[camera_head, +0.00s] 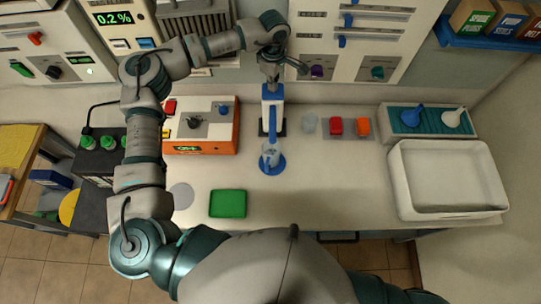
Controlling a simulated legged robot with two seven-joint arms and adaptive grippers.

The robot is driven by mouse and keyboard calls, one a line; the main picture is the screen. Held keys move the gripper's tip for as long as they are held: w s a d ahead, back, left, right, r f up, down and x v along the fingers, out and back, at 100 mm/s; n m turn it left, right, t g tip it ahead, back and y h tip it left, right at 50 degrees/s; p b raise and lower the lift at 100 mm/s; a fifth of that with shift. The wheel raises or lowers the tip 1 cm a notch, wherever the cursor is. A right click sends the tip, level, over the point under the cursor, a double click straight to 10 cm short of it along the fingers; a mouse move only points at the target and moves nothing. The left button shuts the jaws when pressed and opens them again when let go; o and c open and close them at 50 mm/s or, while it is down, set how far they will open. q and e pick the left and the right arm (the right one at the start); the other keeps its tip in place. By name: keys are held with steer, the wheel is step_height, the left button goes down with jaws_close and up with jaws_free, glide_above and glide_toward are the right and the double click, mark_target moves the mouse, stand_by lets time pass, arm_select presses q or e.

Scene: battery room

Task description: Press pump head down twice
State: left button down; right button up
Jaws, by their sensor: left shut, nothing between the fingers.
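The pump (272,115) is a blue and white upright device on the counter, with a dark base behind it. Its blue pump head (272,92) is at the top. My left gripper (271,80) is shut and empty. It points down right at the pump head; I cannot tell whether it touches it. A clear cup (269,152) stands on a round blue coaster (278,166) in front of the pump. My right gripper is out of the picture.
An orange and white device (207,143) stands left of the pump. A clear cup (309,123) and red and orange blocks (336,126) are to the right. A white tray (397,181) is far right. The counter's middle is clear.

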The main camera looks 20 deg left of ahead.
arm_select(q)
steer(key=shift+r, duration=0.1)
steer(key=shift+r+p, duration=1.65)
steer(key=shift+r, duration=1.2)
steer(key=shift+r+p, duration=0.15)
steer(key=shift+p, duration=0.15)
step_height(320, 180, up, 6)
steer(key=p, duration=0.3)
steer(key=shift+f, duration=0.2)
